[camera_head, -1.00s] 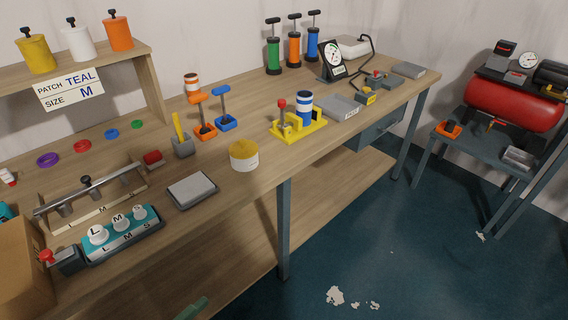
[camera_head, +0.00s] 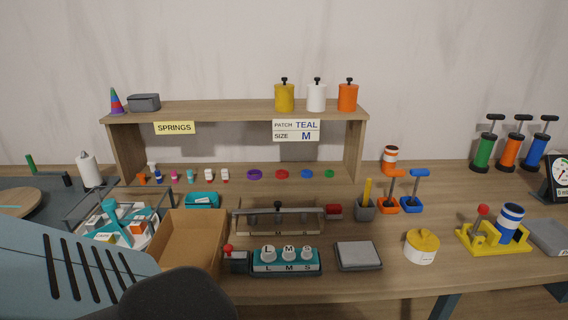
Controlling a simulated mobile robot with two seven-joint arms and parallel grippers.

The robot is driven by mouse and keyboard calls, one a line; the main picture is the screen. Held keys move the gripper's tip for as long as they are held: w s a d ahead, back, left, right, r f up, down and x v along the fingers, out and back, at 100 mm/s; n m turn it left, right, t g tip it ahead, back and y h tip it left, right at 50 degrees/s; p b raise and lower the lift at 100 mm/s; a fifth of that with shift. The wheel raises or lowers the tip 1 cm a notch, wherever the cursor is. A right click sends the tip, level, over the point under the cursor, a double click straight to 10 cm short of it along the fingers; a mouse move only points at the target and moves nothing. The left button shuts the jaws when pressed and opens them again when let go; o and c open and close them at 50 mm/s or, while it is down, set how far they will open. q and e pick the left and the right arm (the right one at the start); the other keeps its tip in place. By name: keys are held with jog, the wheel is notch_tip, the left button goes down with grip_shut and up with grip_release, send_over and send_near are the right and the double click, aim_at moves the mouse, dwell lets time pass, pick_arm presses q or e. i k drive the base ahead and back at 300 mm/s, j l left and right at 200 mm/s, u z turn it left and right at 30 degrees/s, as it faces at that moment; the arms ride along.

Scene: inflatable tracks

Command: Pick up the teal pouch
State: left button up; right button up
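A small teal item (camera_head: 202,199), which looks like the pouch, lies on the wooden workbench (camera_head: 390,277) behind an open cardboard box (camera_head: 192,226). Its front edge is close to the box's back rim, and I cannot tell if they touch. More teal pieces (camera_head: 109,207) show in a wire basket at the left, partly covered by other parts. Neither of my grippers is in view.
Right of the box stand a teal block with L, M, S knobs (camera_head: 286,260), a metal bar fixture (camera_head: 280,212) and a grey pad (camera_head: 358,255). A wooden shelf (camera_head: 215,111) spans the back. The lower left is blocked from view.

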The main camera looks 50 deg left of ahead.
aim_at(213, 196)
jog(key=u, duration=2.1)
jog(key=i, duration=0.5)
jog(key=z, duration=1.55)
jog(key=k+j, duration=0.15)
jog(key=k, duration=0.25)
jog(key=k+j, duration=0.15)
jog(key=k, duration=0.25)
jog(key=j, duration=0.2)
jog(key=i, duration=0.05)
